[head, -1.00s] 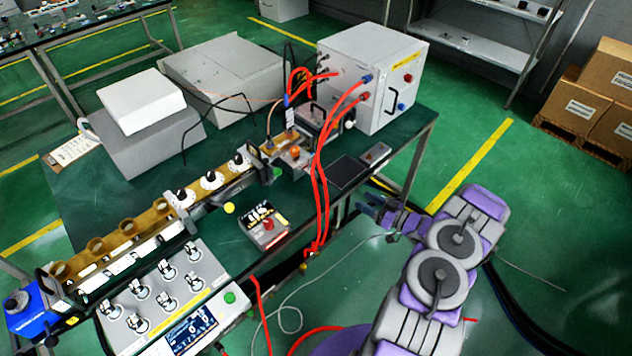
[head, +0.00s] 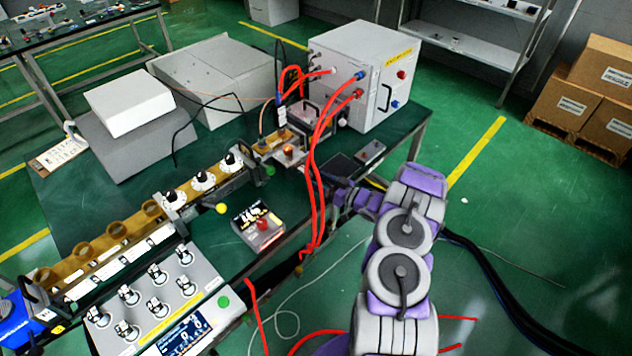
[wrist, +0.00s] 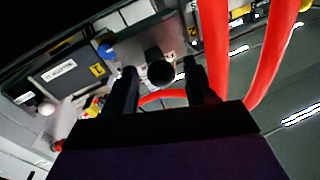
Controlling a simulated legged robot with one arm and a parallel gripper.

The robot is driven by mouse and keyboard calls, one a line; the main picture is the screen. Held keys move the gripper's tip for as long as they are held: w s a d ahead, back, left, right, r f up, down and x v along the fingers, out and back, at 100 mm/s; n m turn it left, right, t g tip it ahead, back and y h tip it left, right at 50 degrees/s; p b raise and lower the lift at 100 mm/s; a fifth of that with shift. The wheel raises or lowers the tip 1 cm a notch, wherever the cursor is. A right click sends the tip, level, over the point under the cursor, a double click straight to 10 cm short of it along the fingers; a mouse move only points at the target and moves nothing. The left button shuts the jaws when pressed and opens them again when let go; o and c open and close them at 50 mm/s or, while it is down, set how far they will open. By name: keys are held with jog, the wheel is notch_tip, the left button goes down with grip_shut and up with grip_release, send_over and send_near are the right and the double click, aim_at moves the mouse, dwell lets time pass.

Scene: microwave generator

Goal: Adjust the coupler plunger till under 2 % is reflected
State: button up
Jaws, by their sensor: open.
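My gripper (wrist: 160,88) is open in the wrist view, its two dark fingers pointing at a dark round knob (wrist: 161,72) on a grey block. The knob shows between the fingertips; I cannot tell whether they touch it. In the head view my purple gripper (head: 338,196) is at the bench's right edge, by the red hoses. The brass waveguide line (head: 125,228) carries several white dials with black knobs (head: 203,181). I cannot tell which part is the coupler plunger. A small box with a display and red button (head: 258,228) stands in front; its reading is not legible.
Red hoses (head: 316,150) hang from the white cabinet (head: 365,75) close to my gripper, and show large in the wrist view (wrist: 270,50). A control panel with several knobs and a screen (head: 180,335) stands front left. Open green floor (head: 500,230) lies to the right.

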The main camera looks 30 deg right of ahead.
jog(key=shift+x, duration=0.95)
jog(key=shift+w, duration=0.1)
grip_shut()
jog(key=shift+d, duration=0.1)
